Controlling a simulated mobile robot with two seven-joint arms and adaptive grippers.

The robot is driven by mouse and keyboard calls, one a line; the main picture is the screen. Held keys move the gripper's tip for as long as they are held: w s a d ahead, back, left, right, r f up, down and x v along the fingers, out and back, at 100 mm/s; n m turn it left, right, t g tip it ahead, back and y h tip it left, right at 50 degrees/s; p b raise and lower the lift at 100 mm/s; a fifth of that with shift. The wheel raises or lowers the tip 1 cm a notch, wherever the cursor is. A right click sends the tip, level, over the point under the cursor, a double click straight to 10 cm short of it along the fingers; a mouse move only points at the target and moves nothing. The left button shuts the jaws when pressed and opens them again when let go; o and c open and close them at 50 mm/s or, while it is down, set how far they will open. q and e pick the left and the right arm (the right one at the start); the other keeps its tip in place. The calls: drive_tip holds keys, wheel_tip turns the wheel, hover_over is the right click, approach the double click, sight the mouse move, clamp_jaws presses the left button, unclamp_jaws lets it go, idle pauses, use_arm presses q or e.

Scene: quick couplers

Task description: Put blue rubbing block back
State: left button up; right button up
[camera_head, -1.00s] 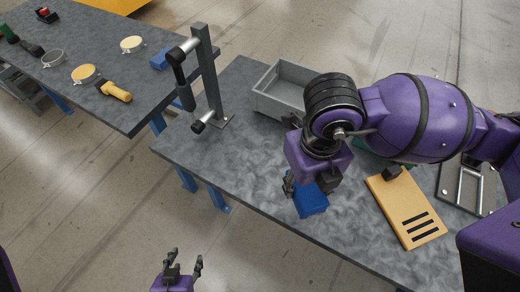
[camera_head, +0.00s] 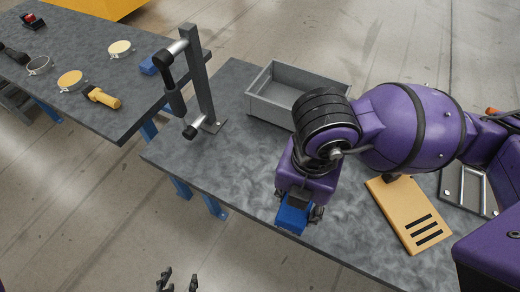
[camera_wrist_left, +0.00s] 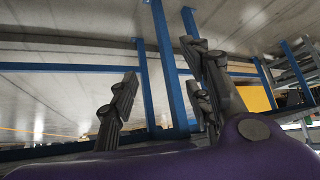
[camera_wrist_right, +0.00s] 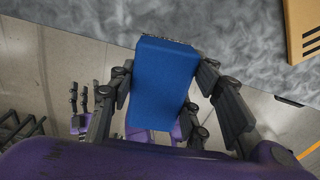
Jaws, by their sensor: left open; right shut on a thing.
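The blue rubbing block (camera_head: 293,215) is held in my right gripper (camera_head: 298,208) above the near edge of the grey table (camera_head: 225,150). In the right wrist view the block (camera_wrist_right: 163,85) fills the space between the fingers of my right gripper (camera_wrist_right: 165,95), which are shut on it. The arm and gripper hide part of the block in the head view. My left gripper (camera_head: 178,284) is at the bottom edge of the head view, off the table, with its fingers apart. In the left wrist view it (camera_wrist_left: 165,100) is open and empty.
A grey open bin (camera_head: 272,113) stands at the table's back. A metal post with a handle (camera_head: 203,90) is at its left. A tan slotted board (camera_head: 408,215) and a metal frame (camera_head: 468,188) lie at the right.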

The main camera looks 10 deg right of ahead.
drive_tip(key=w+f+b, duration=0.3)
drive_tip(key=shift+w+d, duration=0.15)
drive_tip(key=shift+d, duration=0.15)
drive_tip(key=w+f+b, duration=0.1)
drive_tip(key=w+b, duration=0.1)
drive_tip(key=w+d+f+b, duration=0.1)
drive_tip(key=w+f+b, duration=0.1)
drive_tip(key=w+b, duration=0.1)
drive_tip(key=w+f+b, duration=0.2)
drive_tip(key=w+b, duration=0.1)
drive_tip(key=shift+d+f, duration=0.15)
drive_tip(key=shift+f, duration=0.1)
drive_tip(key=shift+w+f, duration=0.3)
drive_tip(key=shift+f, duration=0.1)
drive_tip(key=shift+w+d+f, duration=0.1)
drive_tip(key=shift+w+f, duration=0.1)
drive_tip(key=shift+f, duration=1.35)
use_arm(q)
wheel_tip(320, 180, down, 12)
drive_tip(key=s+g, duration=0.1)
drive_tip(key=s, duration=0.1)
drive_tip(key=shift+s+d, duration=0.2)
drive_tip(key=shift+s, duration=0.2)
drive_tip(key=shift+r, duration=0.1)
